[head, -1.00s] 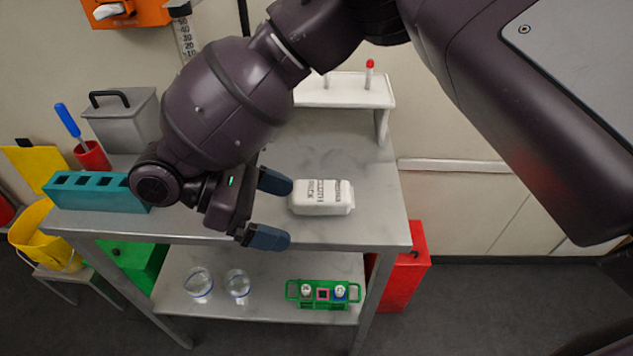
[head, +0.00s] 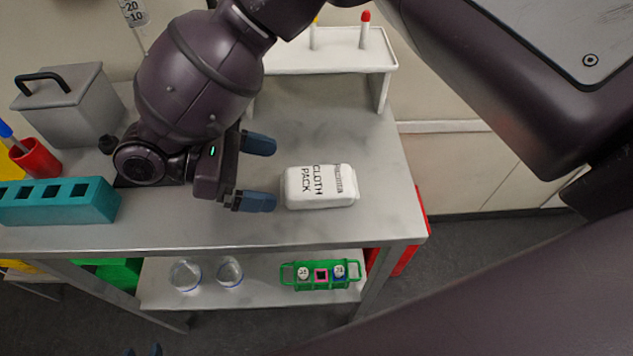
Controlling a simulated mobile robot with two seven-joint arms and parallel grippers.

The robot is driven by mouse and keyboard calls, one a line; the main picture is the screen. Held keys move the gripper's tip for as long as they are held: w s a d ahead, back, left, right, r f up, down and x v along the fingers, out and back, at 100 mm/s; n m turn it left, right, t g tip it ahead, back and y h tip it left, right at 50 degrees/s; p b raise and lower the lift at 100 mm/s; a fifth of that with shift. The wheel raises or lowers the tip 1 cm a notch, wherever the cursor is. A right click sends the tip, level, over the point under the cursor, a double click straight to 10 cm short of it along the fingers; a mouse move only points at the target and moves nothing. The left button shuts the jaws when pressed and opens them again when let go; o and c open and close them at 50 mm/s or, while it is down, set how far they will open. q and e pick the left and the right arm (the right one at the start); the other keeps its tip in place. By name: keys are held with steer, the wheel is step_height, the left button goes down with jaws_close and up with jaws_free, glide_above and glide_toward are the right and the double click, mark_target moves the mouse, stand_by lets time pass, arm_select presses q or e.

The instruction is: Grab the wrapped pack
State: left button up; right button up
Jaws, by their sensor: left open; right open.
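The white wrapped pack (head: 320,187), printed "CLOTH PACK", lies flat on the grey metal table (head: 345,230). My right gripper (head: 259,173) is open and empty, just left of the pack, with its blue fingers pointing right toward it. Its nearer finger is level with the pack's front part and very close to its left edge. Its farther finger lies beyond the pack's back edge level. Whether the fingers touch the pack or how high they are is hard to tell. Only the fingertips of my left gripper (head: 143,350) show at the bottom edge, apart and empty.
A teal block with square holes (head: 60,202), a red cup (head: 35,158) and a grey lidded box (head: 75,105) stand at the left. A white raised shelf (head: 325,62) is behind. The lower shelf holds glass vessels (head: 187,275) and a green rack (head: 320,275). The tabletop right of the pack is free.

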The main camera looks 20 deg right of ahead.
mark_target(305, 180)
steer(key=x, duration=0.2)
steer(key=shift+d+f, duration=0.15)
steer(key=shift+d, duration=0.1)
steer(key=shift+x, duration=2.5)
steer(key=c, duration=1)
steer(key=shift+o, duration=0.2)
